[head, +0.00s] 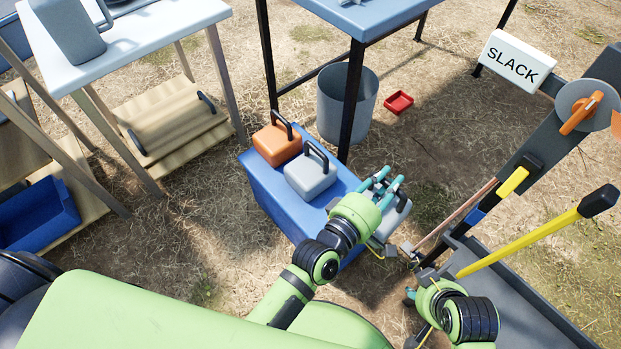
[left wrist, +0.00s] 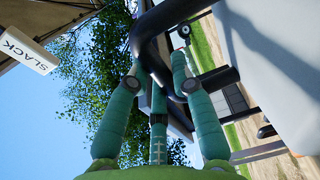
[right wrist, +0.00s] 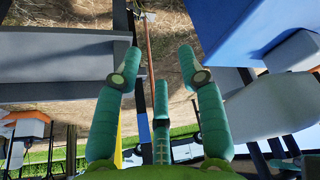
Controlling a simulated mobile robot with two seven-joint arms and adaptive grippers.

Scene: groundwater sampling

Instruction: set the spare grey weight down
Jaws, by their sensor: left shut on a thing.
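A grey weight (head: 391,222) with a black handle is at the right end of the blue stand (head: 277,203). My left gripper (head: 383,186) is shut on its handle; the left wrist view shows the dark handle (left wrist: 150,42) between the fingers and the pale body (left wrist: 275,70) to the right. The arm hides part of the weight, so I cannot tell whether it touches the stand. A second grey weight (head: 310,178) and an orange weight (head: 277,143) stand upright on the stand. My right gripper (right wrist: 160,75) is open and empty, low beside the stand.
A post with a SLACK sign (head: 514,61), an orange knob (head: 581,113) and a yellow lever (head: 530,240) stands at the right. A grey bin (head: 347,103) and red tray (head: 398,102) are behind the stand. A pale table (head: 130,42) is at the left.

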